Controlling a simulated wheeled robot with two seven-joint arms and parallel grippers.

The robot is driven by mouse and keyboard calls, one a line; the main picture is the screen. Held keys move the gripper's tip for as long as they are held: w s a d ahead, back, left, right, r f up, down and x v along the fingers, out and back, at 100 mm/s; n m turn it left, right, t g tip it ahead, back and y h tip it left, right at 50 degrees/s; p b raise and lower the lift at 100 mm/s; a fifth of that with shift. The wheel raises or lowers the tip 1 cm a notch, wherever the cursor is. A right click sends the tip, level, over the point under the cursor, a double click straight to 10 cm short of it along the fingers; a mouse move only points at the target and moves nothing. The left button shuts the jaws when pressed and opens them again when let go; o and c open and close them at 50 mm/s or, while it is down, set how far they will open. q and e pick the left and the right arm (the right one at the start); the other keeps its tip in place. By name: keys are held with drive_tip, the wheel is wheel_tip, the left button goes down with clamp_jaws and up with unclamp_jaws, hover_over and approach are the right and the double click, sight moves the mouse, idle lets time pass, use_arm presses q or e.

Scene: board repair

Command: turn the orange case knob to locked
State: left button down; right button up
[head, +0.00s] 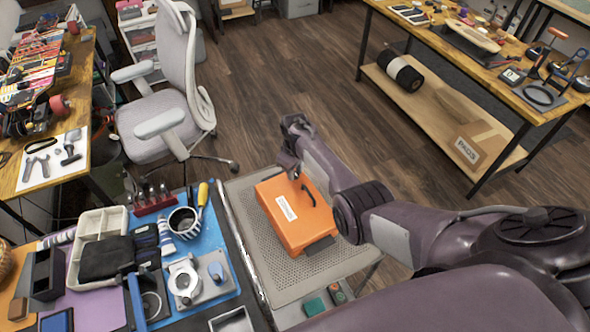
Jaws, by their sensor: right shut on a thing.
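The orange case (275,222) lies on a perforated grey stand, with a white label and a dark handle on its top. My right gripper (291,170) is at the case's far edge, pointing down, with its arm coming in from the right. It is shut on the case knob, which is mostly hidden behind the fingers. I cannot make out the knob's position mark. My left gripper is not in view.
The perforated stand (262,262) has bare room left of the case, and small green pieces lie at its front edge. A blue mat (222,243) with a mug and metal parts is on the bench to the left. A grey chair (165,120) stands behind.

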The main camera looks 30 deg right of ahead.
idle(0.5)
drive_tip(key=o, duration=1)
drive_tip(key=shift+r, duration=3.95)
drive_tip(key=shift+f, duration=0.1)
